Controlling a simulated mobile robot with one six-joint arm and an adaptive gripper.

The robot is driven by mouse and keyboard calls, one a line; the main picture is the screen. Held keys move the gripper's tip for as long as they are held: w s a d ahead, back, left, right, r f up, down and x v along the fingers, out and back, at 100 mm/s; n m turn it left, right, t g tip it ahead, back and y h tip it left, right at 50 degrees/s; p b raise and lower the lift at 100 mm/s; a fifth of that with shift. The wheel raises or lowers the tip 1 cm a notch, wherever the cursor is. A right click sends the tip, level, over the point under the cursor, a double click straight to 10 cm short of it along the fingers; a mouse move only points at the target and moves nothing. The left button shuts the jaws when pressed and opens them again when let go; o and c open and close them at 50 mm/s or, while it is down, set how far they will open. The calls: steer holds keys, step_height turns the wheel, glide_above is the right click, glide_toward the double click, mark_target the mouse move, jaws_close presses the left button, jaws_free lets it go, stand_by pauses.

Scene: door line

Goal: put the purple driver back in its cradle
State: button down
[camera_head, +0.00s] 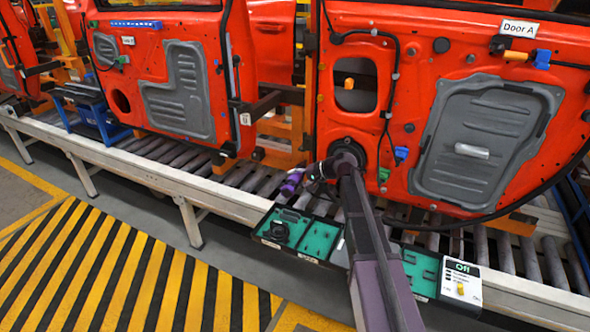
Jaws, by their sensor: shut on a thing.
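The purple driver (291,184) is at the end of my arm, left of the Door A panel and above the rollers and the rail's near edge. My gripper (305,176) is shut on it; the fingers are small and dark here. A black holder that looks like the cradle (277,231) sits at the left end of the green-lined tray (318,238), below and slightly left of the driver. No driver shows in it. The driver is apart from the holder. My arm crosses in front of the tray and hides its middle.
Orange-red Door A (400,120) stands close behind my arm, with a loose black cable. Another orange door (180,80) stands at left. A white control box (461,284) with a yellow switch is at the tray's right end. The striped floor (120,265) at left is clear.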

steer(key=d+f+g+h+b, duration=0.25)
steer(key=f+h+b, duration=0.3)
steer(key=f, duration=0.75)
steer(key=g+h+b, duration=0.1)
steer(key=h+b, duration=0.2)
steer(key=b, duration=0.3)
glide_above(315, 243)
steer(key=s+d+x, duration=0.1)
steer(key=x, duration=0.6)
steer(key=shift+s+d+f+m+g+h, duration=0.15)
steer(key=shift+d+f+m, duration=0.1)
steer(key=shift+f, duration=0.15)
steer(key=shift+d+f+m+g+h, duration=0.1)
steer(key=shift+d+f+m, duration=0.15)
steer(key=shift+f, duration=0.15)
steer(key=shift+f+b, duration=0.2)
steer(key=shift+b, duration=0.2)
step_height(315, 243, down, 9)
steer(key=b, duration=0.8)
steer(key=shift+r+b, duration=0.1)
steer(key=shift+b, duration=0.3)
steer(key=c, duration=1.4)
jaws_free()
steer(key=shift+a+f+b, duration=0.1)
steer(key=shift+f+b, duration=0.15)
steer(key=shift+b, duration=0.1)
